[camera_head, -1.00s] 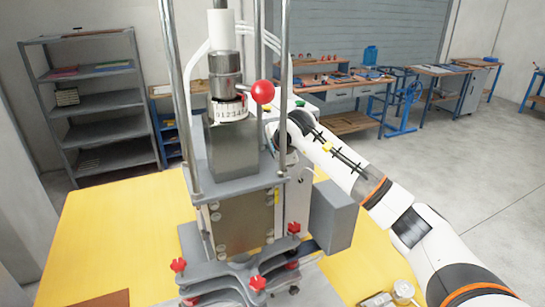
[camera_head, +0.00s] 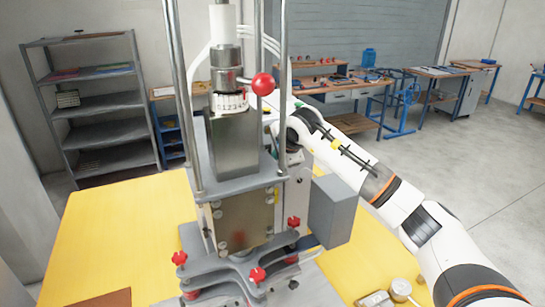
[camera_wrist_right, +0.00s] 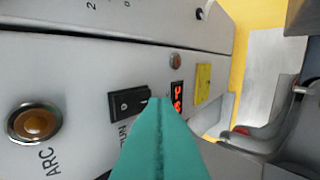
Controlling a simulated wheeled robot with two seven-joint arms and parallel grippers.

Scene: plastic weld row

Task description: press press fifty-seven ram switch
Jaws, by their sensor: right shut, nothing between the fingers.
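The press (camera_head: 240,215) stands on the yellow table, with vertical rods, a numbered dial and a red ball knob (camera_head: 263,84). My right arm reaches in from the right to behind the press, where its fingertips are hidden in the head view. In the right wrist view, my teal right gripper (camera_wrist_right: 160,101) is shut and empty, in front of a grey control panel (camera_wrist_right: 65,80). Its tips overlap the right end of a black rocker switch (camera_wrist_right: 129,103); I cannot tell whether they touch it. My left gripper is not in view.
On the panel are an orange button (camera_wrist_right: 36,123) marked "ARC", a red display (camera_wrist_right: 176,96), a small lamp (camera_wrist_right: 176,61) and a yellow label (camera_wrist_right: 203,82). A grey box (camera_head: 335,210) juts from the press's right side.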

